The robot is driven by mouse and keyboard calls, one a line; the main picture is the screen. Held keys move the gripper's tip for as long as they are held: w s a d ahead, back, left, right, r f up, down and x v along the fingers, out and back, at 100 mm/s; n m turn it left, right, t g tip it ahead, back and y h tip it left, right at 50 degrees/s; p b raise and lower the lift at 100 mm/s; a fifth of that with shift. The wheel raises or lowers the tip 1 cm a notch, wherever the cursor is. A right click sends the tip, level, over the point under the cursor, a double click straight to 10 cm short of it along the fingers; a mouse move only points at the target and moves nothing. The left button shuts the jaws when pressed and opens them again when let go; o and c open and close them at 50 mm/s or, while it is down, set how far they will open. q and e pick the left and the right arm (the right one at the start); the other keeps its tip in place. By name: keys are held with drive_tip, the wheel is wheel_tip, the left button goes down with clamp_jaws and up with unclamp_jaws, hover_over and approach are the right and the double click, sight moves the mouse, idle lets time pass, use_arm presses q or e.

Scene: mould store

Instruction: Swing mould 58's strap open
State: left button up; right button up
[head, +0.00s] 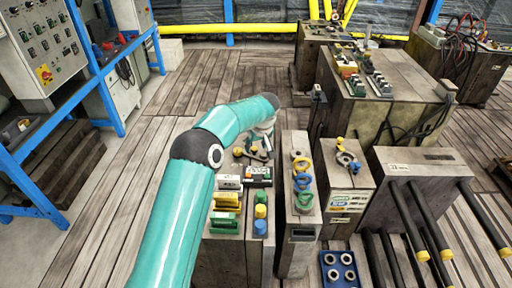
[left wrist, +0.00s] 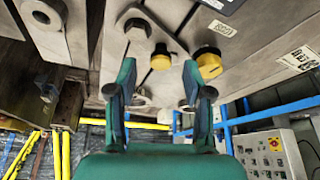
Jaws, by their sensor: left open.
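My left arm reaches over a grey mould block (head: 218,262), and my left gripper (head: 262,142) is above its far end, partly hidden by the arm. In the left wrist view the left gripper (left wrist: 160,75) is open, with nothing between its fingers. A black and yellow knob (left wrist: 161,57) shows just beyond the fingertips, and a larger yellow knob (left wrist: 209,63) is to its right. A small white label (left wrist: 222,29) sits near them, but I cannot read its number surely. My right gripper is not in view.
A narrow block with coloured rings (head: 302,190) and a block with a yellow-topped fitting (head: 345,190) stand close to the right. Black bars with yellow ends (head: 430,225) jut out at right. A blue tray (head: 339,270) lies in front. Plank floor at left is clear.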

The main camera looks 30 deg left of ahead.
use_arm(q)
drive_tip(key=shift+x, duration=1.05)
clamp_jaws()
